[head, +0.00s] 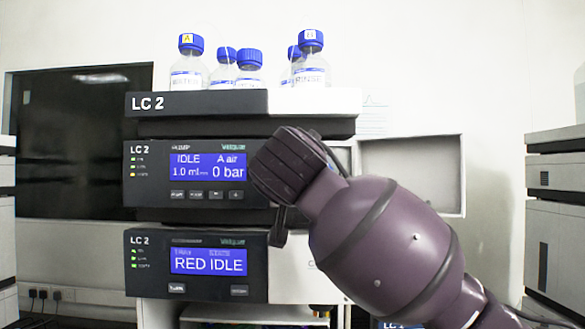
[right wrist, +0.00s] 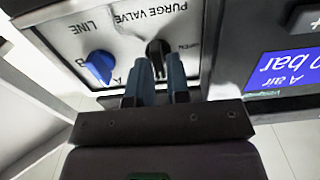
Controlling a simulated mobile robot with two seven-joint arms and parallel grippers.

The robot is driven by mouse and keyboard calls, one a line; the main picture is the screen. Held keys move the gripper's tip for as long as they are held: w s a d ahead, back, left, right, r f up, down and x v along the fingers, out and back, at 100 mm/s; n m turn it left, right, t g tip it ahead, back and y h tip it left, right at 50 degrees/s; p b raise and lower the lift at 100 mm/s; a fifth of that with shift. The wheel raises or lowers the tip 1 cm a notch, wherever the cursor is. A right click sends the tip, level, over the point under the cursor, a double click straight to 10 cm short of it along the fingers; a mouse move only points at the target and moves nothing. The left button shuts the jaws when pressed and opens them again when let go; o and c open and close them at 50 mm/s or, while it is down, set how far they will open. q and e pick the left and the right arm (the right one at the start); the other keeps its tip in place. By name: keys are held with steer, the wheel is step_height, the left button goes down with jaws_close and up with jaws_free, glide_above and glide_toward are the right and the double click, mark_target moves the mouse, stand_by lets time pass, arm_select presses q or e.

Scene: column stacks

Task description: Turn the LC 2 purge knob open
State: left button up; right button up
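The LC 2 pump module (head: 150,190) stands in the middle of the stack in the head view. Its purge valve panel appears upside down in the right wrist view, with a black purge knob (right wrist: 158,48) under the "PURGE VALVE" lettering. My right gripper (right wrist: 159,66) is at this knob, its two blue-grey fingers a short gap apart on either side of it. I cannot tell whether they touch it. In the head view my right arm and gripper (head: 275,212) hide the panel and knob. My left gripper is not in view.
A blue LINE knob (right wrist: 98,68) sits beside the purge knob on the same panel. Several blue-capped bottles (head: 249,72) stand on top of the stack. Another LC 2 module (head: 150,270) is below the pump. An open panel door (head: 410,165) is at the right.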

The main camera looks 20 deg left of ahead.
jaws_close()
arm_select(q)
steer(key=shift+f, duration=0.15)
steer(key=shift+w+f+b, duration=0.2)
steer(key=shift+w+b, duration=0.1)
steer(key=shift+b, duration=0.5)
arm_select(e)
steer(key=n, duration=1.2)
steer(key=a+f+n, duration=0.1)
steer(key=n, duration=0.5)
steer(key=shift+s, duration=0.1)
steer(key=shift+o, duration=2)
jaws_free()
steer(key=shift+d, duration=0.1)
